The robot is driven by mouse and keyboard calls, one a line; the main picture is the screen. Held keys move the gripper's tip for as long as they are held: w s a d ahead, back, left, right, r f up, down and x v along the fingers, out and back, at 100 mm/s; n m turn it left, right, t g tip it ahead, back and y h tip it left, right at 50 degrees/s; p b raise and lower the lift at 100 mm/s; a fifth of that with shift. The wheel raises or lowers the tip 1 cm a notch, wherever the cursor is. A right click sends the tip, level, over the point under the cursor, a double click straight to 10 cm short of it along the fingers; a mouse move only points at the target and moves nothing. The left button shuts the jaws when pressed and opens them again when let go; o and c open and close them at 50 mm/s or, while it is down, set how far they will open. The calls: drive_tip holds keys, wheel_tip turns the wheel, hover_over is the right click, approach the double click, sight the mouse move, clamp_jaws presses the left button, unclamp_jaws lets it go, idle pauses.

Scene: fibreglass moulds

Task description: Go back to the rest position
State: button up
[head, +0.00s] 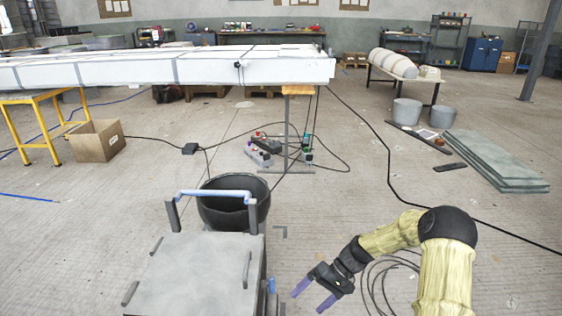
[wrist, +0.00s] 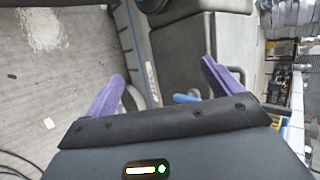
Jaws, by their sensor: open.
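My gripper (head: 314,295) hangs from my yellow arm over the floor at the lower middle right of the head view. Its two purple fingers are spread apart, with nothing between them. In the wrist view my gripper (wrist: 165,88) also shows open, its fingers at left and right. A grey box-like cart (head: 195,270) with a blue-topped handle stands just left of my gripper in the head view, apart from it. The grey side surfaces beyond the fingers in the wrist view look like this cart.
A black tub (head: 232,208) stands behind the cart. Loose cable coils (head: 385,280) lie on the floor by my arm. A long white mould (head: 200,66) spans the back left. Grey slabs (head: 495,160) and buckets (head: 438,117) are at the right. Floor between is mostly open, crossed by cables.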

drive_tip(key=s+d+r+m+t+h+p, duration=0.1)
drive_tip(key=s+d+r+t+h, duration=0.3)
drive_tip(key=s+r, duration=0.5)
drive_tip(key=s+d+r+t+h+p, duration=0.1)
drive_tip(key=s+d+r+t+h, duration=0.1)
drive_tip(key=s+r+h, duration=0.5)
wheel_tip(320, 180, up, 40)
drive_tip(key=s+y+p, duration=0.1)
drive_tip(key=y+p, duration=0.1)
drive_tip(key=p, duration=3.6)
drive_tip(key=shift+s+d, duration=0.2)
drive_tip(key=shift+s, duration=0.15)
